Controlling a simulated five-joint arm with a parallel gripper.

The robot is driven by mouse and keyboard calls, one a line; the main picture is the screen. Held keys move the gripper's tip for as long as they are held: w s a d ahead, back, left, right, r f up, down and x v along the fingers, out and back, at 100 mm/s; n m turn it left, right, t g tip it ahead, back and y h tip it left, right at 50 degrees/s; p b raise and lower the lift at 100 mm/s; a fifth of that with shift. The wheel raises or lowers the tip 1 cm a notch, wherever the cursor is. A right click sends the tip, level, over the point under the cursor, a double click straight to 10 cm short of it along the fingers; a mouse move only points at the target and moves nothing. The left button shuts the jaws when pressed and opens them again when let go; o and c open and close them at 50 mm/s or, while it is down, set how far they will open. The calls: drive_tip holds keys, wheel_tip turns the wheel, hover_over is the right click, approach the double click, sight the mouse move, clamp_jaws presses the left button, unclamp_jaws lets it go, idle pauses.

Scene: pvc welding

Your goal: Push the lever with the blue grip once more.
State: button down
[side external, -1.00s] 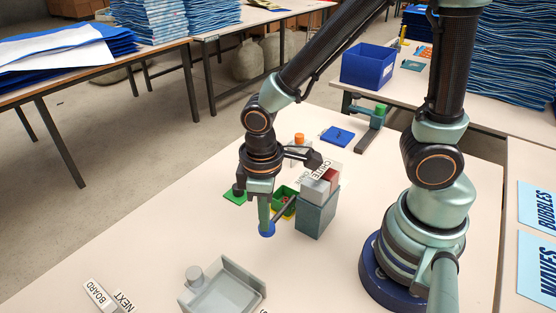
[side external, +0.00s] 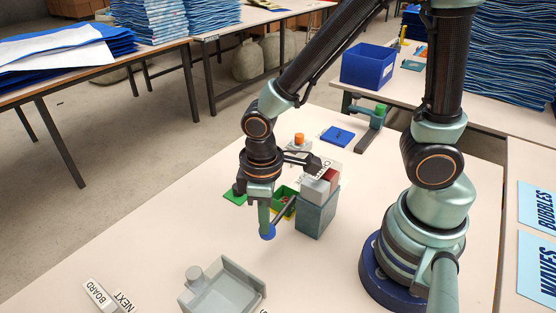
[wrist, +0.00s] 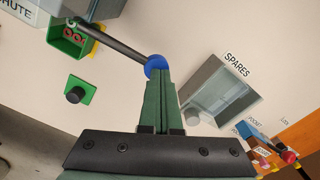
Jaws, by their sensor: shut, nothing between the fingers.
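The lever is a dark rod (wrist: 112,42) with a round blue grip (wrist: 156,67) at its free end. It slants out from the grey-green chute box (side external: 317,214); the grip also shows in the side view (side external: 268,233). My gripper (wrist: 161,76) has green fingers, closed together and empty. Its tips (side external: 265,227) are right at the blue grip and overlap it in both views; I cannot tell whether they press on it. The fingers point down, and in the side view they hide part of the grip.
A green bin (side external: 284,204) with red pieces stands beside the chute box. A green plate with a black knob (wrist: 76,94) lies near it. A grey spares tray (side external: 246,271) is at the front. A blue plate (side external: 338,135) lies farther back.

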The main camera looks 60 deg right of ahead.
wheel_tip(320, 180, up, 8)
drive_tip(key=shift+f, duration=0.25)
idle(0.9)
idle(0.5)
drive_tip(key=w+d+r+m+t, duration=0.3)
drive_tip(key=d+r+m+t, duration=0.2)
drive_tip(key=d+r, duration=0.4)
drive_tip(key=shift+d+r+m+t, duration=0.3)
drive_tip(key=shift+d+r+m, duration=0.15)
drive_tip(key=shift+d, duration=0.8)
